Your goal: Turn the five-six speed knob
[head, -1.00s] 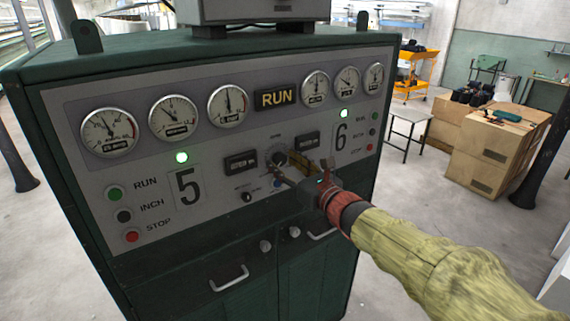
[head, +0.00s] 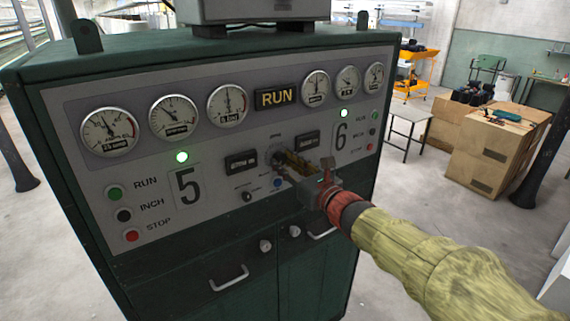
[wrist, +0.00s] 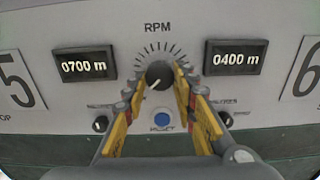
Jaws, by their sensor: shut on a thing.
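The speed knob is a round black dial with a white pointer line, in the middle of the panel between the large 5 and 6. In the wrist view the knob (wrist: 159,75) sits under the RPM label inside a ring of tick marks, its pointer slanting to the lower left. My gripper (wrist: 160,80) is shut on the knob, one yellow-padded finger on each side. In the head view my gripper (head: 285,163) reaches the panel from the right and mostly hides the knob.
Two small black knobs (wrist: 100,123) (wrist: 225,118) and a blue button (wrist: 161,119) lie just below. Displays (wrist: 84,65) (wrist: 235,57) flank the knob, reading 0700 m and 0400 m. RUN, INCH and STOP buttons (head: 123,215) are at left. Drawer handles (head: 229,278) stick out below.

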